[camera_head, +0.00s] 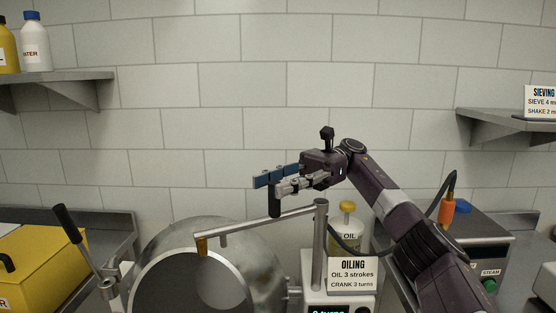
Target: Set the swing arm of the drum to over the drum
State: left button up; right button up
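A black upright handle (275,205) stands on the bar. My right gripper (272,184) is at the handle's top, fingers pointing left. The fingers overlap the handle's top, so I cannot tell whether they grip it. My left gripper is out of view.
A white base with an OILING sign (352,273) and a yellow-capped oil bottle (347,225) stand right of the post. A black-handled crank (70,228) and yellow box (35,262) are at left. A steam unit (480,245) is at right.

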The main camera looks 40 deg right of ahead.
jog(key=shift+s+r, duration=0.1)
jog(key=shift+r, duration=3.5)
